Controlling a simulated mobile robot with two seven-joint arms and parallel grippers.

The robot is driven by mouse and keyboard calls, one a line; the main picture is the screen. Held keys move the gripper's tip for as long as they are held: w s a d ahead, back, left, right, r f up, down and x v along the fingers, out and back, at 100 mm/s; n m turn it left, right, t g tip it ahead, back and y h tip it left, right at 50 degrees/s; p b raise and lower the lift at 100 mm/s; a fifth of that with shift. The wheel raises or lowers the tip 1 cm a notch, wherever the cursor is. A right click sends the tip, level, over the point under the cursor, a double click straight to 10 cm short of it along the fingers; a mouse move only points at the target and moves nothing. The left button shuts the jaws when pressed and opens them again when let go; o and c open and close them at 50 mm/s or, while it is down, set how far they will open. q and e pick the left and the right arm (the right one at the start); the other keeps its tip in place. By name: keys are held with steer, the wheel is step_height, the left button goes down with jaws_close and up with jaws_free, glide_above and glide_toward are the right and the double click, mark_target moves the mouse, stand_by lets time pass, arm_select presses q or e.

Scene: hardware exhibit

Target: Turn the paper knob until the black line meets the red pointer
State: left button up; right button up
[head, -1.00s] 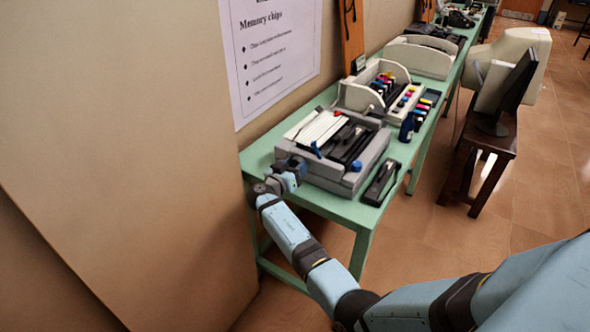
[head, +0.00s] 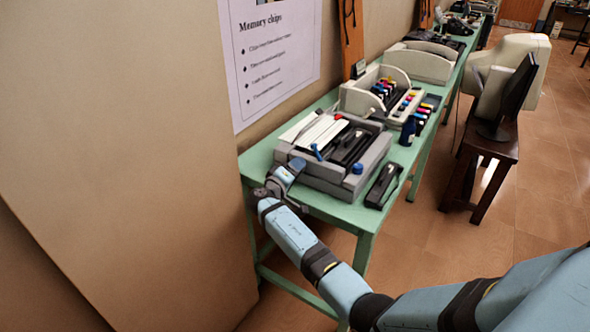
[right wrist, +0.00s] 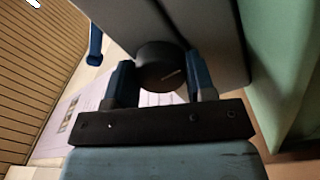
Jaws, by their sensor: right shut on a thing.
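The paper knob (right wrist: 162,66) is a dark round knob on the side of the grey printer (right wrist: 120,20) in the right wrist view. My right gripper (right wrist: 160,82) has its two blue fingers on either side of the knob, shut on it. In the head view, my right gripper (head: 298,164) is at the left end of the printer (head: 350,185), where it hides the knob. A faint pale mark shows on the knob's face. I cannot make out the black line or the red pointer. My left gripper is not in view.
The printer stands on a green table (head: 343,212) along the wall. A black stapler-like device (head: 384,186) lies near the table's front edge. A beige panel (head: 120,150) is close on the left.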

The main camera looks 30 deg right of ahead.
steer(key=n+p, duration=0.1)
steer(key=n, duration=0.3)
steer(key=shift+n, duration=0.3)
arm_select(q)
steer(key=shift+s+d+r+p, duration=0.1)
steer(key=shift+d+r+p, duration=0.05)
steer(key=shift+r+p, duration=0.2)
arm_select(e)
steer(key=shift+n, duration=0.3)
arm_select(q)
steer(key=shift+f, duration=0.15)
arm_select(e)
steer(key=shift+n, duration=0.3)
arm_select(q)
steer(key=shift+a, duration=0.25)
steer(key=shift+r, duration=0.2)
arm_select(e)
steer(key=o, duration=0.9)
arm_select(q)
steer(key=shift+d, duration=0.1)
